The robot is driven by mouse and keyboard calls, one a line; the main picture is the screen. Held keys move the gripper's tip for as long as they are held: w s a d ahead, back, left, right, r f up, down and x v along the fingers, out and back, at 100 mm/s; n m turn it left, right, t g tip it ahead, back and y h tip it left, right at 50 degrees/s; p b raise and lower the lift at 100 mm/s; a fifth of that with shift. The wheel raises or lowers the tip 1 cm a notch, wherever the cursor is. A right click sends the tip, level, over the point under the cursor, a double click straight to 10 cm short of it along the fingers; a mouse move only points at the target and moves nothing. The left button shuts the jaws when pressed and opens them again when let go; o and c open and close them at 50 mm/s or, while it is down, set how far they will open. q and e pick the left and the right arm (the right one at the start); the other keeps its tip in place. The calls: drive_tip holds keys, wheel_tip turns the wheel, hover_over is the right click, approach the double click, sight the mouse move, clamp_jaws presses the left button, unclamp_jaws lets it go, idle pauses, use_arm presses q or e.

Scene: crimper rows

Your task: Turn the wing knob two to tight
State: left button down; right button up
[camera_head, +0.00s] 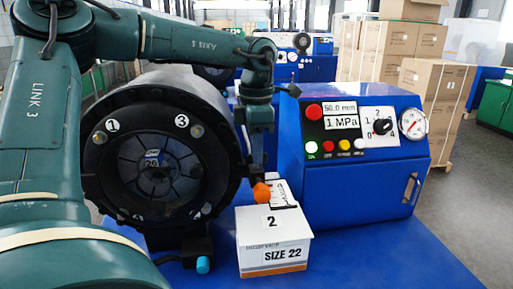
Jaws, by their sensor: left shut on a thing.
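My left gripper (258,176) points down beside the right edge of the crimper's round head (153,163). It is shut on a small rounded orange thing (261,193), just above a white box. I cannot tell whether this orange thing is the wing knob. On the crimper face, labels 1 (112,125) and 3 (182,120) sit beside small pale knobs. Two more pale knobs show low on the face, the left one with a label 4. No knob labelled 2 is clearly visible on the face. My right gripper is not in view.
The white box (272,252), marked 2 and SIZE 22, stands on the blue bench (370,258). A blue control box (350,172) with buttons, a selector dial and a gauge (412,123) stands to the right. A blue-tipped part (203,265) sits below the crimper. Cartons stand behind.

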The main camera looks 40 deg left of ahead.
use_arm(q)
drive_tip(key=shift+m, duration=0.3)
drive_tip(key=c, duration=1.5)
unclamp_jaws()
wheel_tip(320, 180, up, 13)
drive_tip(key=shift+r, duration=0.15)
